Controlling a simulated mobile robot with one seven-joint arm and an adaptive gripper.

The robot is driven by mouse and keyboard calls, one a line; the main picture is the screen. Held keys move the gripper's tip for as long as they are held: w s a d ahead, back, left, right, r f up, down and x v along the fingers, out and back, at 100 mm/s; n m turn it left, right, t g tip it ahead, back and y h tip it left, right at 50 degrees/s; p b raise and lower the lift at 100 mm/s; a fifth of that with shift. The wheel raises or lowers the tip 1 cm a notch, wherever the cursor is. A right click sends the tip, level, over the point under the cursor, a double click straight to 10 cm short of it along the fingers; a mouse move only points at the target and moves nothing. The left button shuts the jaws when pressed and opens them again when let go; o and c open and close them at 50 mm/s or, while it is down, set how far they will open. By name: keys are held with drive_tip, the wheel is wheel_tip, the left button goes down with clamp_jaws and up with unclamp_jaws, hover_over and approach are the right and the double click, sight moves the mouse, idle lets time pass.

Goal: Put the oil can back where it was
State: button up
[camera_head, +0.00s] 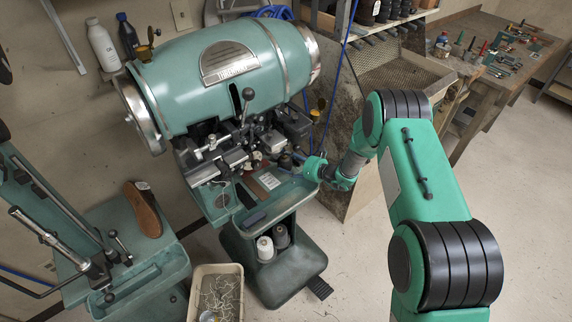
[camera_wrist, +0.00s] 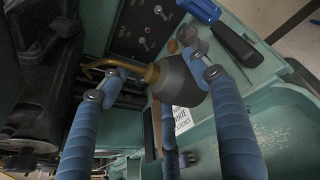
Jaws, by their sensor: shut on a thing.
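The oil can (camera_wrist: 178,80) has a dark grey body and a brass-coloured spout or handle curving to the left in the wrist view. It sits between the blue-padded fingers of my gripper (camera_wrist: 160,74), which is shut on it. In the head view my gripper (camera_head: 300,160) is at the right side of the green stitching machine's tray (camera_head: 292,190). The can is small and partly hidden there. The tray lies below the can in the wrist view; I cannot tell whether the can touches it.
The green machine (camera_head: 225,70) has levers and clamps close left of my gripper. In the wrist view a black handle (camera_wrist: 235,42) and a blue object (camera_wrist: 201,9) lie near the can. A labelled card (camera_wrist: 182,120) is below. Thread spools (camera_head: 265,248) stand under the tray.

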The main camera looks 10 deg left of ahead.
sight(286, 163)
drive_tip(key=shift+w, duration=0.2)
drive_tip(key=shift+w+a, duration=0.25)
drive_tip(key=shift+w, duration=0.25)
drive_tip(key=shift+w+f, duration=0.1)
drive_tip(key=shift+f, duration=1.7)
drive_tip(key=shift+f+b, duration=0.2)
drive_tip(key=shift+b, duration=0.2)
drive_tip(key=o, duration=1.1)
drive_tip(key=shift+r, duration=0.25)
drive_tip(key=p+v, duration=0.1)
drive_tip(key=v, duration=1.1)
drive_tip(key=shift+f, duration=0.1)
